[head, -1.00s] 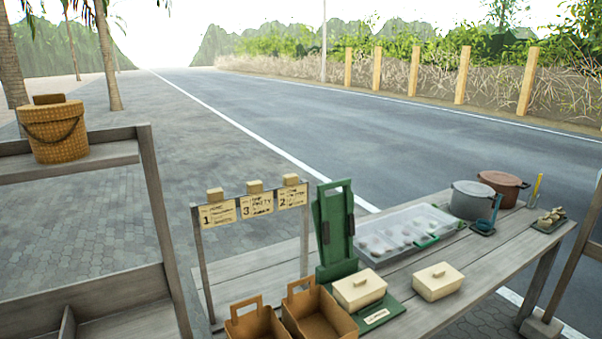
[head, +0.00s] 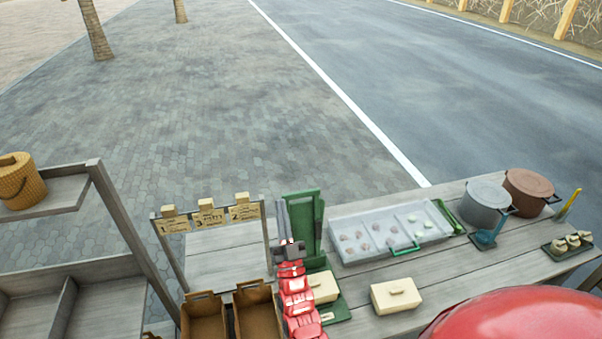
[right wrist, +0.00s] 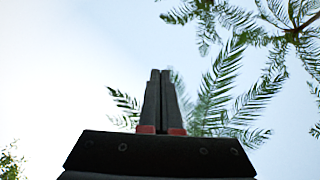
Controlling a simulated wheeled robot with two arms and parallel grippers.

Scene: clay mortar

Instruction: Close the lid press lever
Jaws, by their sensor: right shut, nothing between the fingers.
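The green lid press (head: 335,312) stands on the table, with its green lever frame (head: 317,225) upright. A cream lidded box (head: 322,286) sits on the press base, partly hidden by my red right arm. My right gripper (head: 281,206) points up, just left of the lever frame and overlapping its left edge in the head view. I cannot tell whether they touch. In the right wrist view the right fingers (right wrist: 161,74) are together, empty, pointing at the sky. My left gripper is not in view.
Another cream lidded box (head: 396,296) stands right of the press. Brown baskets (head: 204,318) sit to the left. Behind are a clear tray (head: 375,255), pots (head: 487,205) and a card rack (head: 208,217). A wooden shelf (head: 125,215) stands at the left.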

